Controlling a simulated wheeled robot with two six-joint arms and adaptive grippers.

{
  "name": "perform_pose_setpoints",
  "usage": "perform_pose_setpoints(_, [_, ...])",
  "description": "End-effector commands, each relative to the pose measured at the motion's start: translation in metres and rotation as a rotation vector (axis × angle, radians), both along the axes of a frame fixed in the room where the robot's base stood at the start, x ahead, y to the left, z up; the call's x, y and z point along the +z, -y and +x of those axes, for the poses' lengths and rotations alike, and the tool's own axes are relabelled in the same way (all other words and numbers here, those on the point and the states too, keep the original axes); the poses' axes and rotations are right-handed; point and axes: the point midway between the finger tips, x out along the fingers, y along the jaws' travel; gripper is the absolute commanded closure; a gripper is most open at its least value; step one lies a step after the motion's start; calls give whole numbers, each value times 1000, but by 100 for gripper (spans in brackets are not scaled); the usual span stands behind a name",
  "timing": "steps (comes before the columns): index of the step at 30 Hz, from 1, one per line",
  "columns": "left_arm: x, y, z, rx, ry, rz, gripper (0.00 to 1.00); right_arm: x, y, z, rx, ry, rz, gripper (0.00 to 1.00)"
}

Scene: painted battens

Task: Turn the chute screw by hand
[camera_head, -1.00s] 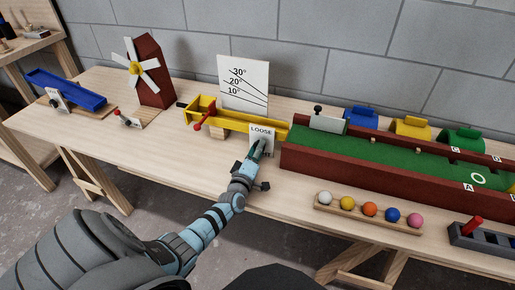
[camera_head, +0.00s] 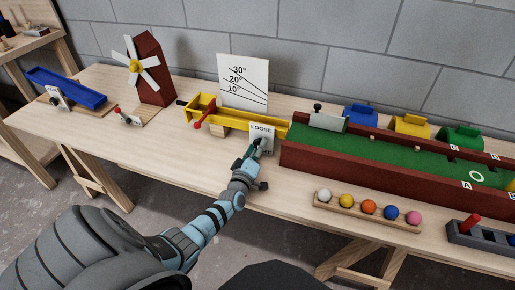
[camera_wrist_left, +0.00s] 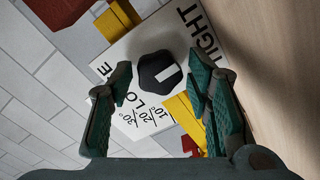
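The chute screw is a dark faceted knob (camera_wrist_left: 160,78) with a white mark, on a white plate (camera_head: 262,132) lettered LOOSE and, in the left wrist view, TIGHT. The plate stands at the front of the yellow chute (camera_head: 222,116). In the head view the knob (camera_head: 257,142) is partly hidden by my left gripper (camera_head: 251,153). In the left wrist view my left gripper (camera_wrist_left: 161,90) is open, with a green finger on either side of the knob and visible gaps between. My right gripper is not in view.
An angle board (camera_head: 243,82) stands behind the chute. A red-walled green lane (camera_head: 390,150) lies close to the right. A ball rack (camera_head: 330,203) is at the front, and a windmill (camera_head: 152,70) and blue trough (camera_head: 65,88) are left. The table front left of my arm is clear.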

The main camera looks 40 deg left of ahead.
Motion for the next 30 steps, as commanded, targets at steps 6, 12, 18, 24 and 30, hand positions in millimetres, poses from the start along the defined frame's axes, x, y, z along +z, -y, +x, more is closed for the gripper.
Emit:
perform_pose_setpoints(6, [1, 0, 0, 0, 2, 1, 45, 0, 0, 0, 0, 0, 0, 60])
perform_pose_setpoints(12, [1, 2, -7, 0, 3, 1, 45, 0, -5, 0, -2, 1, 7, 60])
perform_pose_setpoints(18, [0, 19, -53, -2, 0, -1, 45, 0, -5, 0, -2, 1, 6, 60])
perform_pose_setpoints(24, [0, 35, -99, -1, -1, 0, 45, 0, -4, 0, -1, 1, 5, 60])
perform_pose_setpoints(30, [1, 40, -114, 0, 2, 0, 45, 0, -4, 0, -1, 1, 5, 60])
